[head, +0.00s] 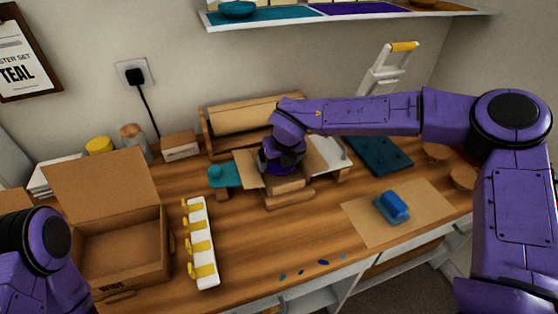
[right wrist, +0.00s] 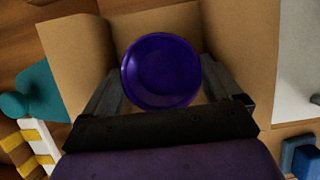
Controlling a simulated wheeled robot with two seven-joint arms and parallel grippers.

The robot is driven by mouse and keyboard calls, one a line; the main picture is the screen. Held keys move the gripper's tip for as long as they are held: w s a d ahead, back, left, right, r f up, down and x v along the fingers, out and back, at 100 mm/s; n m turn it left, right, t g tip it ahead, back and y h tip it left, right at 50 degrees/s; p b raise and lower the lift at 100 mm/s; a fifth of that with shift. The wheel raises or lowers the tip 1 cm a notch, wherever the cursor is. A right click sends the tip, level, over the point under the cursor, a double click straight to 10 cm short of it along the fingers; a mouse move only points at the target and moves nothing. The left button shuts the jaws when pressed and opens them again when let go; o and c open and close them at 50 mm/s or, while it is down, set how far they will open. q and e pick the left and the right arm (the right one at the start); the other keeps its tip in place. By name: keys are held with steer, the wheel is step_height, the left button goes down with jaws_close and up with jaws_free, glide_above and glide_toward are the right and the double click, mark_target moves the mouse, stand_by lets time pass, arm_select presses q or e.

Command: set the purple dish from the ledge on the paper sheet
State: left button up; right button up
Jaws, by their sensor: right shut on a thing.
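The purple dish (right wrist: 161,70) is round and shows between the two fingers of my right gripper (right wrist: 165,88) in the right wrist view. The gripper is shut on it. In the head view my right gripper (head: 281,160) is over a small open cardboard box near the middle of the bench, and it hides most or all of the dish. The brown paper sheet (head: 362,228) lies flat at the bench's front right, with a blue block on a blue base (head: 394,206) on it. My left arm shows at the lower left; its gripper is out of view.
The small box (head: 285,183) has its flaps spread. The ledge (head: 470,12) is above, with a teal dish (head: 237,9). A larger open box (head: 115,250) and a white rack with yellow clips (head: 203,245) stand left. A dark teal mat (head: 380,155) lies behind the sheet.

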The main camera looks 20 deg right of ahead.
steer(key=shift+f, duration=0.3)
steer(key=shift+f, duration=0.1)
steer(key=o, duration=0.8)
steer(key=v, duration=1.2)
